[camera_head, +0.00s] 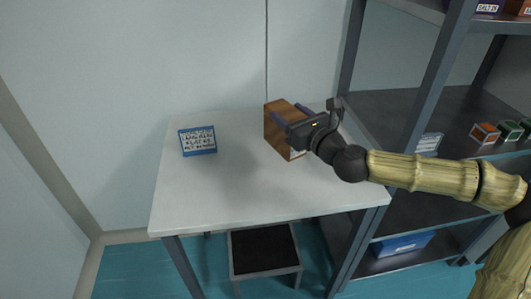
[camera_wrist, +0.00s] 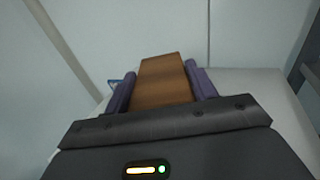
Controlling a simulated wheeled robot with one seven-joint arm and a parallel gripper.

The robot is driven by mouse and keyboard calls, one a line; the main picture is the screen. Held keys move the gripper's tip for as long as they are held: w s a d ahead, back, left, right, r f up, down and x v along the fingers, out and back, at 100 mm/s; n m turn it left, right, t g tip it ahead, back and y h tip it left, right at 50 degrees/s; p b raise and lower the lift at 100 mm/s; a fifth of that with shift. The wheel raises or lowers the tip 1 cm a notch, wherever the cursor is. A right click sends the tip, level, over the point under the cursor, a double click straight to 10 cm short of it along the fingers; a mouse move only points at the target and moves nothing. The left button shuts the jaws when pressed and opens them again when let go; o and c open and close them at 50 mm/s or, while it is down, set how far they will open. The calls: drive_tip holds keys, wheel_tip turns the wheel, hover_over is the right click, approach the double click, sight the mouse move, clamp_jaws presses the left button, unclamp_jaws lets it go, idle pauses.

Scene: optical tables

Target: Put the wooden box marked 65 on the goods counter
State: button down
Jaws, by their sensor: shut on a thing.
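A brown wooden box (camera_head: 276,133) is between the fingers of my gripper (camera_head: 291,117) in the head view, over the back right part of a white table (camera_head: 230,196). My gripper is shut on the box. The wrist view shows the box (camera_wrist: 163,80) between the two purple fingers of my gripper (camera_wrist: 160,88). I cannot tell whether the box touches the tabletop. No number is readable on the box. The table carries a small blue-framed sign (camera_head: 198,141), its text too small to read surely.
A dark shelf rack (camera_head: 420,75) stands close on the right, with small boxes (camera_head: 485,132) on it. A blue bin (camera_head: 402,244) sits on its low shelf. A dark-topped step stool (camera_head: 263,250) is under the table's front.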

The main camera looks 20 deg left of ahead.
drive_tip(key=shift+r, duration=0.1)
drive_tip(key=shift+f+b, duration=0.6)
drive_tip(key=shift+f, duration=2.55)
drive_tip(key=shift+f+b, duration=0.35)
drive_tip(key=shift+f, duration=1.55)
drive_tip(key=shift+c, duration=2.4)
unclamp_jaws()
drive_tip(key=shift+f, duration=0.1)
drive_tip(key=shift+w, duration=0.1)
